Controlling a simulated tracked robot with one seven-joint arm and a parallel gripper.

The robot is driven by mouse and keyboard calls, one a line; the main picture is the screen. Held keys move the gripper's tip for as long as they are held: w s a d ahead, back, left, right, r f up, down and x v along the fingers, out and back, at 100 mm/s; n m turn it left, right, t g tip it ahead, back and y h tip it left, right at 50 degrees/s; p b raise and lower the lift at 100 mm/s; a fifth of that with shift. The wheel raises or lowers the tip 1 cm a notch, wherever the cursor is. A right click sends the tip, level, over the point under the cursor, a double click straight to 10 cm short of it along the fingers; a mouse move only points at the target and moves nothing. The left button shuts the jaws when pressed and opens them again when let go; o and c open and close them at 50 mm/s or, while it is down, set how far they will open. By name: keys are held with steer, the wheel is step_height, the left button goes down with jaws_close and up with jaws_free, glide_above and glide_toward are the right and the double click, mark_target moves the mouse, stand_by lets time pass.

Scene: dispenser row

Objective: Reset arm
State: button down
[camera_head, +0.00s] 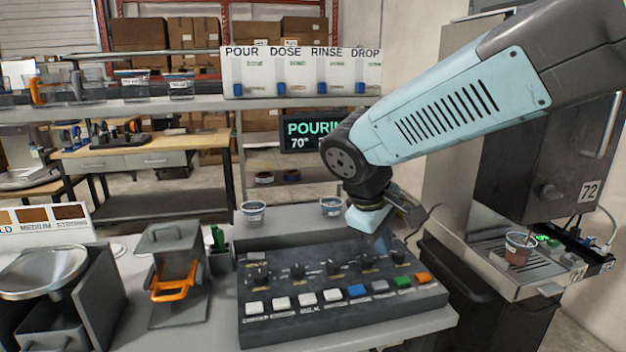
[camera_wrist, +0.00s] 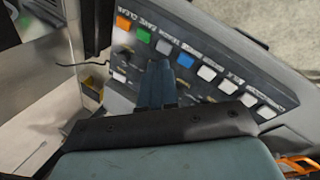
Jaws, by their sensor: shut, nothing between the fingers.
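My arm reaches in from the upper right in the head view and bends down at the wrist. My gripper (camera_head: 387,240) points down over the back right part of a dark control panel (camera_head: 345,317). In the wrist view my gripper (camera_wrist: 157,75) shows as dark fingers, close together, in front of the control panel (camera_wrist: 212,58). The fingers are shut and hold nothing. I cannot tell how large the gap to the panel is. The panel has a row of white, blue, grey, green and orange buttons, with knobs behind them.
A machine (camera_head: 545,150) marked 72 stands at the right, with a reddish cup (camera_head: 518,249) on its tray. Two small cups (camera_head: 253,212) (camera_head: 331,206) stand behind the panel. A grey box with an orange handle (camera_head: 175,281) and a metal bowl (camera_head: 42,272) are at the left.

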steer(key=s+d+r+m+t+y, duration=0.2)
steer(key=s+d+r+m, duration=0.3)
steer(key=s+d+m, duration=0.3)
steer(key=shift+s+d+m+y, duration=0.3)
steer(key=shift+d+m+y, duration=0.4)
steer(key=shift+d, duration=0.8)
stand_by(3.4)
